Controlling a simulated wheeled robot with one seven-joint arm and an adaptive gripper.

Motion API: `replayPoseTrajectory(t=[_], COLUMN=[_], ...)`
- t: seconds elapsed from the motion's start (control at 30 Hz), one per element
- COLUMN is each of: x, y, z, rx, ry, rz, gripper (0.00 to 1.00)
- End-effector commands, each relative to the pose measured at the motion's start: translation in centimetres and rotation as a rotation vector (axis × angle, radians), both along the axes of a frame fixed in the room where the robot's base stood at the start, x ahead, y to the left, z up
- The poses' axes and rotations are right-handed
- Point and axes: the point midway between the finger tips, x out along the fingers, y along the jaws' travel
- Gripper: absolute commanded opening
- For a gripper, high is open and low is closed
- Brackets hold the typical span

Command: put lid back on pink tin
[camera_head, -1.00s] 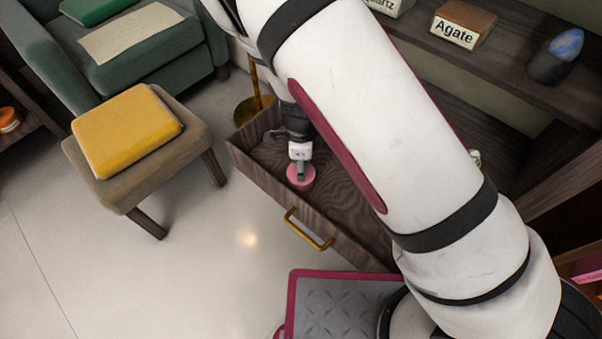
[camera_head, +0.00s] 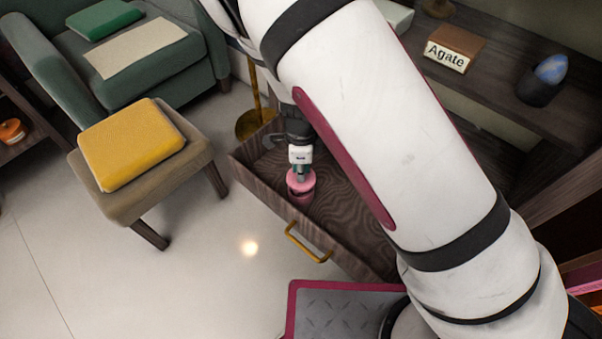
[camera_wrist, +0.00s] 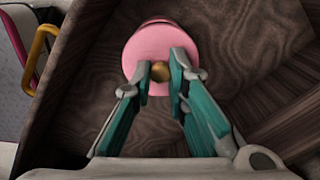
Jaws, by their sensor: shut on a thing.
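My gripper (camera_wrist: 161,72) is shut on the gold knob (camera_wrist: 160,74) of a round pink lid (camera_wrist: 150,44). In the head view the lid (camera_head: 297,186) hangs below my gripper (camera_head: 301,174), inside the open drawer. The pink tin (camera_head: 302,199) shows just under the lid, standing in the drawer. In the wrist view only a thin edge of the tin (camera_wrist: 157,20) shows beyond the lid; the rest is hidden. I cannot tell whether the lid touches the tin's rim.
The wooden drawer (camera_head: 272,190) has a gold handle (camera_head: 307,243) on its front, and its floor around the tin looks mostly clear. A shelf (camera_head: 500,80) holds an Agate sign (camera_head: 450,54).

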Motion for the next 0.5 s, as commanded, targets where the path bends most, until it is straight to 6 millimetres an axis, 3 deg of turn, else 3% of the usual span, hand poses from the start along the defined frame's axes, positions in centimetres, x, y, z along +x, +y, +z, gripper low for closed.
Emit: replayPoseTrajectory(t=[0.1,0.27,0.5], x=[0.0,0.0,-0.1], y=[0.1,0.0,-0.3], z=[2.7,4.7,3.4], rx=[0.002,-0.001,-0.016], ry=[0.000,0.001,0.010], rz=[0.001,0.001,0.004], gripper=[0.00,0.00,0.00])
